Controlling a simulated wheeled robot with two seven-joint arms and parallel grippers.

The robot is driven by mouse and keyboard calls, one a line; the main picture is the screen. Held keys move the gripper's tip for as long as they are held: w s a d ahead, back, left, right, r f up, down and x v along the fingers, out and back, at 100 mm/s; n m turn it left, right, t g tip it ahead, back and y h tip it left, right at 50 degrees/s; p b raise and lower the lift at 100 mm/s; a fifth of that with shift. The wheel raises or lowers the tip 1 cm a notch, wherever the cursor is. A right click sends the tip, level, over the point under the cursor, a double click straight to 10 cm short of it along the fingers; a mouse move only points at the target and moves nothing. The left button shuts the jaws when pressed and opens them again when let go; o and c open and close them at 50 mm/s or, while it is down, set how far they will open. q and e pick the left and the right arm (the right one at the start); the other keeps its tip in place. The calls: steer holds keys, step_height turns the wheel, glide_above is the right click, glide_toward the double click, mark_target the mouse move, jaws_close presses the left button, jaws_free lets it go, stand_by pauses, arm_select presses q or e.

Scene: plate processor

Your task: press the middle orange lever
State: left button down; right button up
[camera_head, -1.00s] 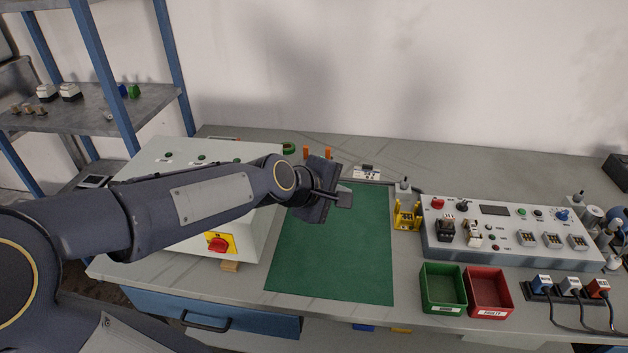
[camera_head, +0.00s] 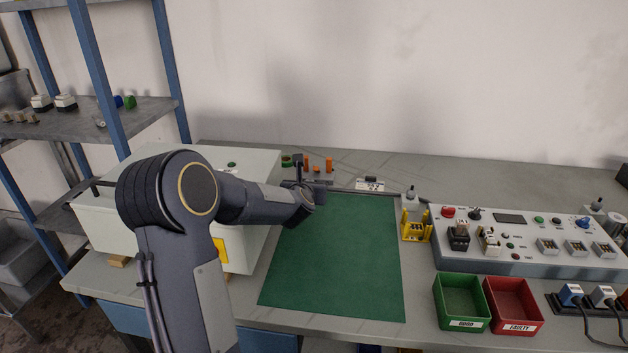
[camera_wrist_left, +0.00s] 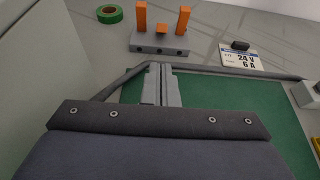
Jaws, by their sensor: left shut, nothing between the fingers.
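The lever block is grey with three orange levers, at the back of the bench. In the left wrist view the middle orange lever (camera_wrist_left: 161,29) looks lower than the left lever (camera_wrist_left: 141,18) and right lever (camera_wrist_left: 183,20), which stand upright. In the head view the block is small, with the middle lever (camera_head: 317,168) between the other two. My left gripper (camera_wrist_left: 161,68) is shut and empty, in front of the grey block (camera_wrist_left: 160,44) and apart from it in the picture. In the head view my left gripper (camera_head: 298,160) is just left of the levers. My right gripper is out of view.
A green tape roll (camera_wrist_left: 109,13) lies left of the block. A "24 V 6 A" label plate (camera_wrist_left: 241,60) lies to its right. A green mat (camera_head: 340,255) lies in front. A pale cabinet (camera_head: 262,165) stands left, and a control panel (camera_head: 530,250) stands right.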

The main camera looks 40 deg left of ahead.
mark_target(317, 169)
arm_select(q)
steer(key=p+x, duration=0.1)
steer(key=x, duration=0.9)
steer(key=shift+p, duration=0.35)
steer(key=shift+r, duration=0.15)
